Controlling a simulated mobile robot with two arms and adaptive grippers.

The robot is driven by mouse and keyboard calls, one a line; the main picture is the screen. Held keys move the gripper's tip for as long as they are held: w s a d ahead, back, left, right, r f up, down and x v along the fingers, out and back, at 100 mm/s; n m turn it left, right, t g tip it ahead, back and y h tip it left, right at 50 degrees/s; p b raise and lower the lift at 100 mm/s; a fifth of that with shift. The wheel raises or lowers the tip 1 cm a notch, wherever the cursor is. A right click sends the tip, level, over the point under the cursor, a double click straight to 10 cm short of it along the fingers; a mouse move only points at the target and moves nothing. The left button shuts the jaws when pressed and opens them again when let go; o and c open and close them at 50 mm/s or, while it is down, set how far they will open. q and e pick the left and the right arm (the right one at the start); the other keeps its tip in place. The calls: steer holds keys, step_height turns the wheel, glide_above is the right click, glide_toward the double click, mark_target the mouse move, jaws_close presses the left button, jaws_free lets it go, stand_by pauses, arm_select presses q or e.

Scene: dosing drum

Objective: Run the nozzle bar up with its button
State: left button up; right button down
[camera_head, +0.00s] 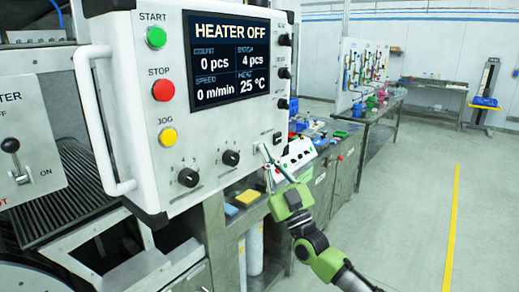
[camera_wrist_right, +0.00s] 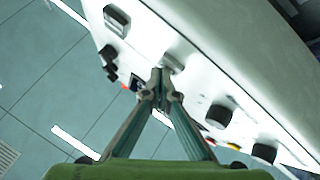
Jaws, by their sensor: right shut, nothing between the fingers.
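The white control panel (camera_head: 215,125) fills the upper left of the head view, with a small dark button or socket (camera_head: 277,138) near its lower right corner. I cannot read its label, so I cannot tell which control is the nozzle bar button. My right gripper (camera_head: 265,153) is shut and empty, its tips close to the panel's lower right corner. In the right wrist view the joined fingertips (camera_wrist_right: 161,78) are at a small pale metallic piece (camera_wrist_right: 173,64) on the panel face. Whether they touch it is unclear. My left gripper is out of view.
The panel also has a green START button (camera_head: 156,37), a red STOP button (camera_head: 163,90), a yellow JOG button (camera_head: 167,136), black knobs (camera_head: 231,158) and a heater screen (camera_head: 229,58). A white handle (camera_head: 97,120) juts out at left. Open floor (camera_head: 410,210) is at right.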

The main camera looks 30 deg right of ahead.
steer(key=shift+w, duration=0.15)
stand_by(0.5)
steer(key=shift+s+d+p, duration=0.25)
steer(key=shift+s+p, duration=0.05)
steer(key=shift+s, duration=0.5)
steer(key=shift+s+d+p, duration=0.3)
steer(key=shift+s, duration=0.45)
steer(key=shift+s+d+p, duration=0.25)
steer(key=shift+s+d, duration=0.1)
steer(key=shift+s, duration=0.45)
steer(key=shift+s+d+p, duration=0.3)
steer(key=shift+s, duration=0.45)
